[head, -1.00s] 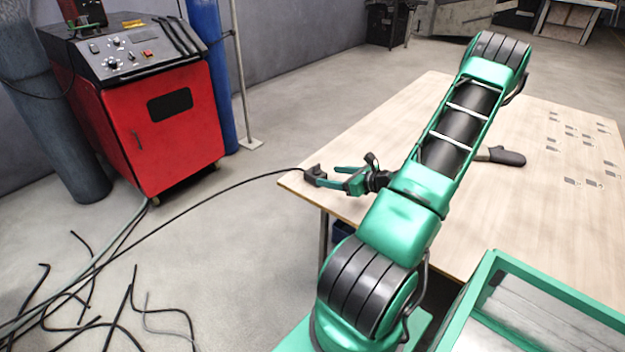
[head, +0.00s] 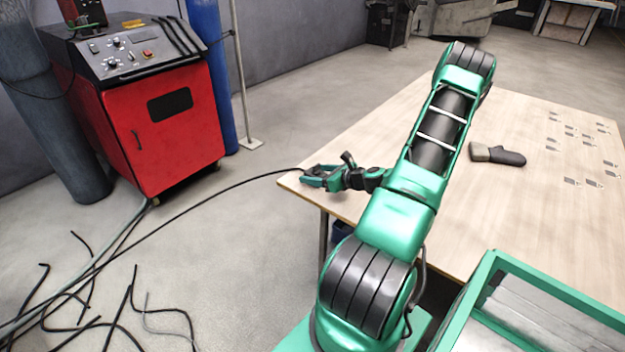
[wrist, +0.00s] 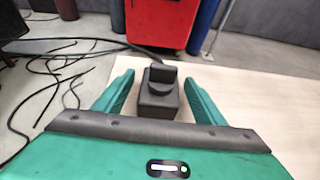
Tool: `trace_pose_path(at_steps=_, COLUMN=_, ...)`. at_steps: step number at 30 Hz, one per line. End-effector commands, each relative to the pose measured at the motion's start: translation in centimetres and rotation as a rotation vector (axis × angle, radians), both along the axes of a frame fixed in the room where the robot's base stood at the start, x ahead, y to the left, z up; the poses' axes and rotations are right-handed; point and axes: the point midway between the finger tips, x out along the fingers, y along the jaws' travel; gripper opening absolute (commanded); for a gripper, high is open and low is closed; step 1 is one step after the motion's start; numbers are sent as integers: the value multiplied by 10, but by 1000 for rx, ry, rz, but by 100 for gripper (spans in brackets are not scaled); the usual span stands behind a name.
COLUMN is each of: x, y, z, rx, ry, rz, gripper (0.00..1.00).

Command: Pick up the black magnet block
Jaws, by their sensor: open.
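The fingers are open, and a gap shows on each side of the block. In the head view my gripper (head: 318,177) is low at the table's left corner, and the block is mostly hidden by it there.
A dark glove (head: 500,154) and several small brackets (head: 580,150) lie on the table (head: 480,215). A green-framed bin (head: 477,300) stands at the lower right.

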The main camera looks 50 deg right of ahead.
Motion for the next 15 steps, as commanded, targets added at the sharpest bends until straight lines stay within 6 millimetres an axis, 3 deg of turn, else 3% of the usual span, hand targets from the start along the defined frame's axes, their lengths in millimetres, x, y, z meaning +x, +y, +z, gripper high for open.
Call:
trace_pose_path(at_steps=1, x=0, y=0, z=0, rx=0, ry=0, rz=0, gripper=64)
trace_pose_path(at_steps=9, x=0, y=0, z=0, rx=0, ry=0, rz=0, gripper=0)
trace_pose_path(at_steps=15, x=0, y=0, z=1, rx=-1, ry=-2, rz=0, gripper=0)
